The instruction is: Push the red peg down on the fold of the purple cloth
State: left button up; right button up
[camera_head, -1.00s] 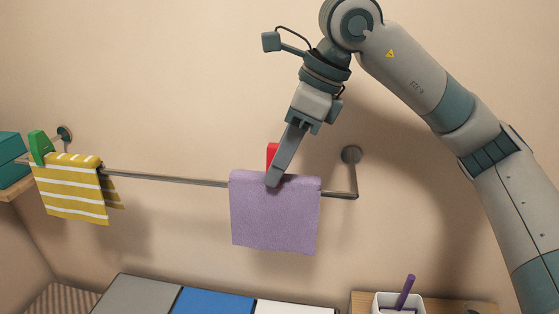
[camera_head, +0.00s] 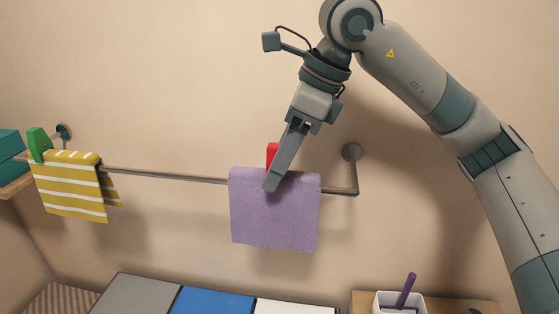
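The purple cloth (camera_head: 273,222) hangs folded over the wall rail, near its right end. The red peg (camera_head: 271,152) stands at the cloth's top fold. My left gripper is out of view.
The rail (camera_head: 165,174) also carries a yellow striped cloth (camera_head: 72,190) with a green peg (camera_head: 38,144) at the left. Below are grey, blue (camera_head: 215,301) and white panels and a white container (camera_head: 385,302) holding a purple stick. The rail between the cloths is bare.

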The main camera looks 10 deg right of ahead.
jog(key=shift+r, duration=0.1)
jog(key=shift+d+r+b, duration=0.25)
jog(key=shift+r+b, duration=0.05)
jog(key=shift+r, duration=0.25)
jog(key=b+v, duration=0.1)
jog(key=v, duration=0.3)
jog(key=shift+s, duration=0.1)
jog(key=b+v, duration=0.1)
jog(key=v, duration=0.2)
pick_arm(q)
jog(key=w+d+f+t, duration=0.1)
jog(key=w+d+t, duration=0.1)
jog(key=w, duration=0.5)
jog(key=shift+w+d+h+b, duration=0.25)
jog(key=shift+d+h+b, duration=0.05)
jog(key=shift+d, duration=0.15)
pick_arm(e)
jog(key=v, duration=0.9)
jog(key=shift+s+f, duration=0.1)
